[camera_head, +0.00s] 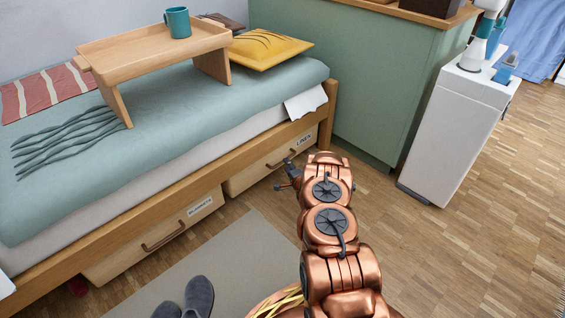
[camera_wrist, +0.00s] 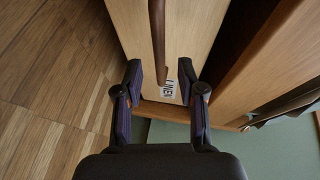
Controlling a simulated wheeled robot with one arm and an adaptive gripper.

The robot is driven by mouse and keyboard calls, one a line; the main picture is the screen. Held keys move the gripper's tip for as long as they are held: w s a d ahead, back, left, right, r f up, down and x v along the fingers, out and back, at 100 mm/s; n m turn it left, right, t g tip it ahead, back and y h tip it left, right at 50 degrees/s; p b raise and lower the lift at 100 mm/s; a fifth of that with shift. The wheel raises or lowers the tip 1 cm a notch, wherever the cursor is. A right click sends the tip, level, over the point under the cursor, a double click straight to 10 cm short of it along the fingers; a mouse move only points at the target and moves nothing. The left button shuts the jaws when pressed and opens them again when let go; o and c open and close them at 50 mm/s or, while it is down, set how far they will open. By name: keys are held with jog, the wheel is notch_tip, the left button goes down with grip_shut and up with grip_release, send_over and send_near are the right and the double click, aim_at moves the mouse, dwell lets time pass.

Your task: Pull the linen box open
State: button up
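The linen box (camera_head: 257,174) is a pale wooden drawer under the bed, with a LINEN label (camera_head: 304,139) and a dark bar handle. In the wrist view its front (camera_wrist: 190,25), handle (camera_wrist: 157,35) and label (camera_wrist: 168,91) fill the upper middle. A dark gap shows between the box front and the bed rail. My gripper (camera_head: 287,173) is in front of the box, near the handle. In the wrist view my gripper (camera_wrist: 160,72) is open, its fingers spread either side of the handle's near end. I cannot tell whether either finger touches it.
The blankets box (camera_head: 120,262) sits left under the same bed (camera_head: 232,151). Slippers (camera_head: 198,297) lie on a grey mat (camera_head: 245,235) in front. A green cabinet (camera_head: 375,90) stands at the bed's end, with a white bin-like unit (camera_head: 453,135) to its right. Wooden floor (camera_head: 440,255) is clear on the right.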

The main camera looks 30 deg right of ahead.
jog(key=shift+b+x, duration=1)
jog(key=shift+x, duration=1.5)
grip_shut()
